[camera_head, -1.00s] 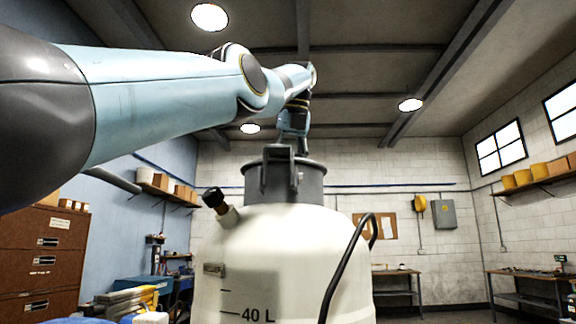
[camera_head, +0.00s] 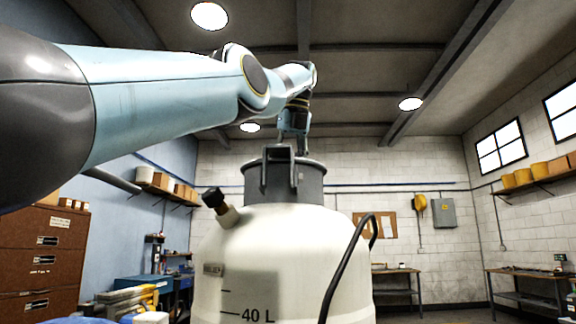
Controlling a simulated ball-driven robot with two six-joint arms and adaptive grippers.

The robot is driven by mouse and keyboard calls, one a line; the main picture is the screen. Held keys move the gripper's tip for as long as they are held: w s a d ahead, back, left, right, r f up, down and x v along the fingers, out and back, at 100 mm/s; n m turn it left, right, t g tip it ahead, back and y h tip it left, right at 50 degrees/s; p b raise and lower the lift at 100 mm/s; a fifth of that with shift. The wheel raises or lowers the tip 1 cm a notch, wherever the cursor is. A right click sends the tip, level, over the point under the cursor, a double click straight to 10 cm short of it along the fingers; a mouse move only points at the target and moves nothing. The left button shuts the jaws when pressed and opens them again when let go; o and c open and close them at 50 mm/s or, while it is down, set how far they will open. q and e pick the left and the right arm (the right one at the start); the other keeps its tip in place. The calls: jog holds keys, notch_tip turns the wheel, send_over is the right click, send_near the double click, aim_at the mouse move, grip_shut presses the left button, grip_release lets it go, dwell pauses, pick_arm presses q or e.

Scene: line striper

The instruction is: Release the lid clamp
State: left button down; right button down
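A large white tank (camera_head: 285,245) marked "40 L" stands upright in the middle. A grey lid collar (camera_head: 312,183) sits on its top, with a dark upright clamp bracket (camera_head: 278,168) on the near side. My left arm reaches in from the left, over and behind the tank top. My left gripper (camera_head: 303,150) points down at the far side of the lid, partly hidden behind the bracket and collar rim. Whether its fingers are open or touch anything cannot be made out. My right gripper does not show.
A black knob valve (camera_head: 214,199) sticks out at the tank's left shoulder. A black hose (camera_head: 345,268) arcs up on its right. Brown drawers (camera_head: 42,255) stand at the left, workbenches (camera_head: 525,274) at the back right. The space above and right of the lid is clear.

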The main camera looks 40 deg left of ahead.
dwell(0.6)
pick_arm(q)
jog(key=c, duration=1)
grip_release()
